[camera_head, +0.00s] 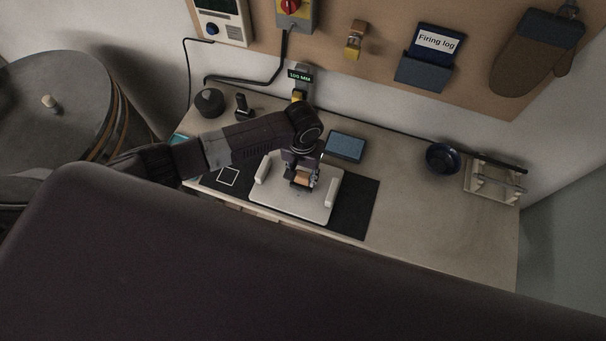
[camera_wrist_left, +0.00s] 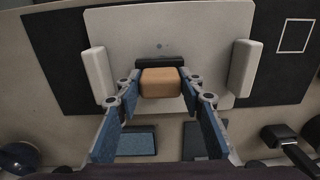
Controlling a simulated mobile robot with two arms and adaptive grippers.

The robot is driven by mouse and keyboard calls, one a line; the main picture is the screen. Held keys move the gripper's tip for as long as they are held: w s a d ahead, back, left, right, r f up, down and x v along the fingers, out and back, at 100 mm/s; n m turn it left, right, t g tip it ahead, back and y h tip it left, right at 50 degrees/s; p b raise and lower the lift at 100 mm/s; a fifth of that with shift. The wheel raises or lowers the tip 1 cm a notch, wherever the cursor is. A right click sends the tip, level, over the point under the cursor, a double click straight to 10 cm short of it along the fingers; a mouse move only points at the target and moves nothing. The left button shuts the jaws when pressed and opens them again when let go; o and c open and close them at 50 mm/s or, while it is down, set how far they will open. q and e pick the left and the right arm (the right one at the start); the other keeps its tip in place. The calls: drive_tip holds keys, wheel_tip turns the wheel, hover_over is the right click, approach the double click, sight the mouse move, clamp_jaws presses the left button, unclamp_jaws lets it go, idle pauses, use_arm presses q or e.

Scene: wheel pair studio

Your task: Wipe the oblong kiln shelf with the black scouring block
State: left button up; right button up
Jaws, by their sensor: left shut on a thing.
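The oblong kiln shelf (camera_head: 285,201) is a pale rounded plate with a white bar near each short end, lying on a black mat (camera_head: 357,208). It also fills the upper middle of the left wrist view (camera_wrist_left: 195,30). My left gripper (camera_head: 303,177) is over the shelf, between the two bars, shut on a tan-topped block (camera_wrist_left: 161,82). A black part of the scouring block (camera_wrist_left: 159,62) shows just beyond the tan top, against the shelf. Whether its underside touches the shelf is hidden. My right gripper is not in view.
A blue box (camera_head: 345,146) stands behind the shelf. A dark bowl (camera_head: 442,158) and a pale rack (camera_head: 480,187) are at the right. A round black object (camera_head: 209,102) and a small black stand (camera_head: 242,107) are at the back left. The bench's right-front area is clear.

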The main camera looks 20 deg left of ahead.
use_arm(q)
drive_tip(key=shift+f+b, duration=0.3)
drive_tip(key=shift+f, duration=0.3)
drive_tip(key=shift+a+f+p, duration=0.1)
drive_tip(key=shift+a+p, duration=0.2)
drive_tip(key=shift+a, duration=1.3)
drive_tip(key=shift+s+a, duration=0.1)
drive_tip(key=shift+a, duration=0.15)
drive_tip(key=shift+s+f, duration=0.1)
drive_tip(key=shift+r, duration=0.2)
drive_tip(key=shift+w+d+r, duration=0.1)
drive_tip(key=shift+d, duration=1.1)
drive_tip(key=shift+w+d+r, duration=0.1)
drive_tip(key=shift+d, duration=1.05)
